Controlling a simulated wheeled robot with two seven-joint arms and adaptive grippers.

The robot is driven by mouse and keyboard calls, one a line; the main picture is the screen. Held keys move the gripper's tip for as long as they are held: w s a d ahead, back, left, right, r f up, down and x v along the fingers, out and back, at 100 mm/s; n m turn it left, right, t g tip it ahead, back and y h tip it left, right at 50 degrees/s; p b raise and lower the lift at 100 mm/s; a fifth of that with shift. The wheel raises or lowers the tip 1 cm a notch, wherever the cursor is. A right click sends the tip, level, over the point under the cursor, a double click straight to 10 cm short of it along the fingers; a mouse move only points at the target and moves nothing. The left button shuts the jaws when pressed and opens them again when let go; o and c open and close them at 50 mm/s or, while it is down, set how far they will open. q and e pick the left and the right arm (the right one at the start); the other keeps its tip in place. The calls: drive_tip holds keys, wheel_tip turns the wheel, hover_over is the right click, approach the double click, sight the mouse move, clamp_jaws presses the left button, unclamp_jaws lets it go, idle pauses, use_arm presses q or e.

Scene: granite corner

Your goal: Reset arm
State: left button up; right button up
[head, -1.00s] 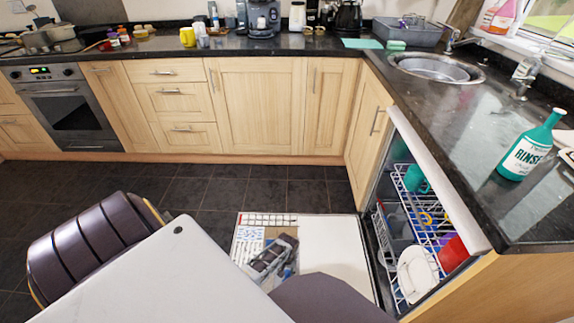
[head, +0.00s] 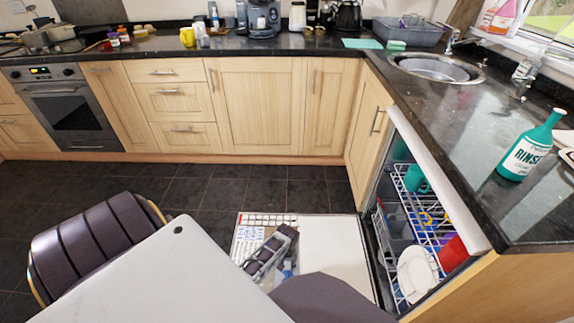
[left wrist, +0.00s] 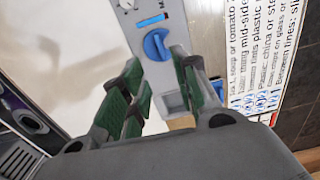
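My left gripper (head: 268,256) is above the lowered dishwasher door (head: 335,250) in the head view. In the left wrist view its green-padded fingers (left wrist: 162,98) stand apart with nothing between them. Beyond the fingertips, the door's dispenser with a blue knob (left wrist: 157,44) shows. I cannot tell the exact height of the fingers above the door. My right gripper is in neither view.
The open dishwasher holds racks (head: 425,215) with a teal mug (head: 417,179), white plates (head: 415,272) and a red item (head: 453,253). A rinse bottle (head: 530,148) stands on the right counter (head: 470,150). The dark floor (head: 190,190) behind the door is clear.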

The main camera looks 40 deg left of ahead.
use_arm(q)
drive_tip(key=shift+r, duration=0.25)
idle(0.6)
